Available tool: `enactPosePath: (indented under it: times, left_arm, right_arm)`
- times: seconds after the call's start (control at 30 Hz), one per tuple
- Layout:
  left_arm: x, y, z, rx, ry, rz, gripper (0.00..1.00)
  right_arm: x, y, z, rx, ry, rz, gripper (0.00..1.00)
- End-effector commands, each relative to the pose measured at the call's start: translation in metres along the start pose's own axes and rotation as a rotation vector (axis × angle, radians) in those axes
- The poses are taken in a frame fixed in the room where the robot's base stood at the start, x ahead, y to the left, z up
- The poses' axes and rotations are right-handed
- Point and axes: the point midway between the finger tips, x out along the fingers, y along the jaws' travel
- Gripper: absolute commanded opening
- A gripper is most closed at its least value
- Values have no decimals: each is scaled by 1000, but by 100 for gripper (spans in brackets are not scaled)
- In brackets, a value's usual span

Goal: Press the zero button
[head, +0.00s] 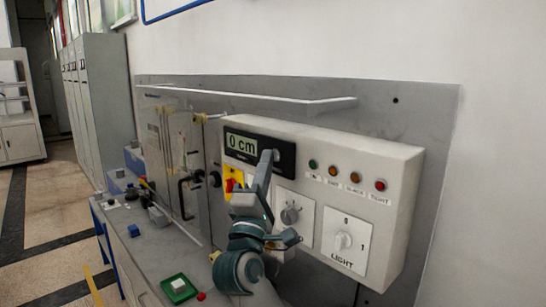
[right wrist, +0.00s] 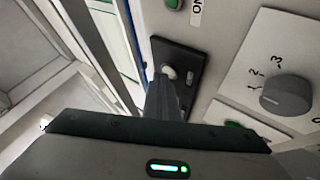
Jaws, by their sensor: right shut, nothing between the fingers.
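The black display panel (head: 286,160) is on the upper left of the white control box and reads "0 cm". My right gripper (head: 268,156) is shut and empty, with its fingertips at the right end of this panel. In the right wrist view the shut fingers (right wrist: 166,88) point at a black plate (right wrist: 188,54). A pale round button (right wrist: 168,71) on that plate shows just beyond the fingertips. I cannot tell whether the tips touch it. The fingers and arm hide part of the panel. My left gripper is not in view.
The control box (head: 397,175) also carries several small coloured lights or buttons, a rotary knob (head: 291,214) and a LIGHT switch (head: 343,241). A yellow-and-red switch (head: 231,183) is left of my gripper. A green tray (head: 179,290) lies on the bench below.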

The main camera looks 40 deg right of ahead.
Motion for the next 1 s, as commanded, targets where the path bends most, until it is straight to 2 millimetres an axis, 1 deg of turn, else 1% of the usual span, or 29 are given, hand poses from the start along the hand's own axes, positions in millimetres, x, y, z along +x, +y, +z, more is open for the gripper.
enactPosePath:
  times: [0.4,0.8,1.0]
  left_arm:
    - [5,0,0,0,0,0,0]
    - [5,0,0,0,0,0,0]
    - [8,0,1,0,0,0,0]
  right_arm:
    - [-11,7,-7,2,-1,-1,0]
    - [-12,8,-8,1,0,0,0]
    - [-18,12,-13,3,0,0,0]
